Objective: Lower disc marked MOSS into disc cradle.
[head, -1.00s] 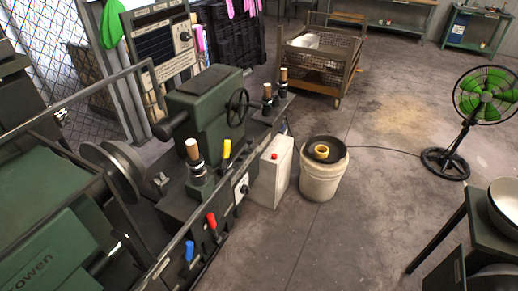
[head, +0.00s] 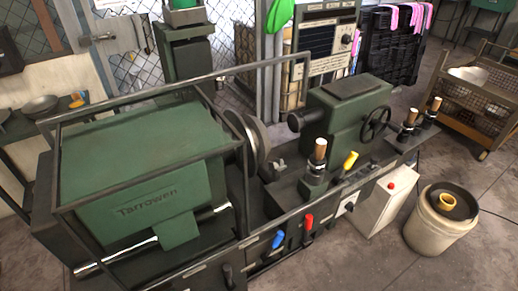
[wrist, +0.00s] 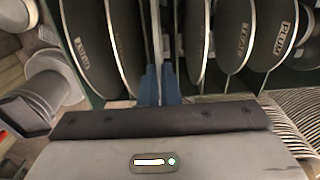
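In the wrist view my gripper (wrist: 160,85) has two blue fingers close together, with a thin disc (wrist: 157,35) seen edge-on between them. The fingers look shut on this disc; its face and marking are hidden. Other dark, pale-rimmed discs stand upright on both sides, apart from the fingers: a lettered one (wrist: 85,45) at left, and one reading PLUM (wrist: 287,38) at right. I cannot read MOSS on any disc. I cannot make out the cradle for certain; the discs stand in some dark holder. The gripper is not in the head view.
In the head view a green spinning machine (head: 140,180) with a tube frame fills the left and centre. A bucket (head: 440,222) and a white box (head: 385,203) stand to its right. In the wrist view ridged pale edges (wrist: 295,115) lie lower right, and grey vessels (wrist: 45,95) at left.

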